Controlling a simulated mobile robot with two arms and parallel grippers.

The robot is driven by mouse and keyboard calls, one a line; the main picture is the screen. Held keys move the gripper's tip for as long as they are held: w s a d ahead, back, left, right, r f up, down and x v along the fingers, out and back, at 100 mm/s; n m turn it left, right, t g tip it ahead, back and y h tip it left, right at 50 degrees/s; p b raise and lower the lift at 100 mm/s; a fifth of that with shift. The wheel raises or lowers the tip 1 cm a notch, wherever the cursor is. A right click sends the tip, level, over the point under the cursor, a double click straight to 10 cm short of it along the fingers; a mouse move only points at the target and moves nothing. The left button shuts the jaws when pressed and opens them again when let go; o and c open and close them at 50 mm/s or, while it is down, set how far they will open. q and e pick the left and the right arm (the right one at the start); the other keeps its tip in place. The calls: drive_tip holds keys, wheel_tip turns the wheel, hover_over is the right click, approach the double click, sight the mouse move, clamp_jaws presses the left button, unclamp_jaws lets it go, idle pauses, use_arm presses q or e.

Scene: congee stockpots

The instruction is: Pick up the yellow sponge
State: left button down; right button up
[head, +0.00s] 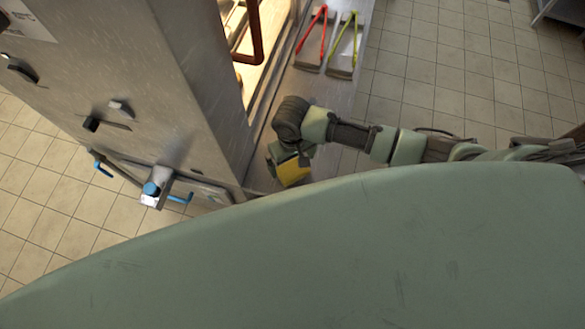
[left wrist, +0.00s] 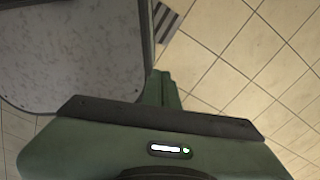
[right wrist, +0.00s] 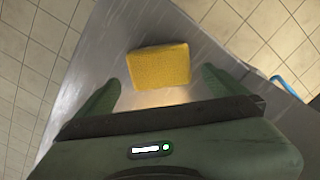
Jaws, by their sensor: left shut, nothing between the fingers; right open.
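The yellow sponge (right wrist: 159,66) lies on a metal shelf (right wrist: 98,66) in the right wrist view, ahead of and between the two fingers of my right gripper (right wrist: 158,87). These fingers are spread apart with nothing held, and no contact with the sponge shows. In the head view the sponge (head: 292,172) shows partly, below my right gripper (head: 279,158) at the shelf's near end. My left gripper (left wrist: 164,78) is shut and empty in the left wrist view, over the tiled floor beside a grey panel. It is not seen in the head view.
Red tongs (head: 312,32) and green tongs (head: 345,40) lie on trays farther along the shelf. A large steel unit (head: 185,80) with blue-handled taps (head: 152,188) stands left of the shelf. Tiled floor (head: 430,70) is open to the right.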

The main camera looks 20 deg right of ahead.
sight(291, 167)
drive_tip(key=f, duration=0.3)
drive_tip(key=shift+w, duration=0.3)
drive_tip(key=shift+f, duration=0.4)
drive_tip(key=c, duration=1.3)
use_arm(q)
drive_tip(key=w, duration=0.1)
drive_tip(key=w+r+p, duration=0.1)
drive_tip(key=w, duration=0.1)
drive_tip(key=shift+d, duration=0.15)
use_arm(e)
wheel_tip(291, 167, up, 20)
drive_tip(key=shift+r, duration=0.1)
drive_tip(key=shift+c, duration=0.2)
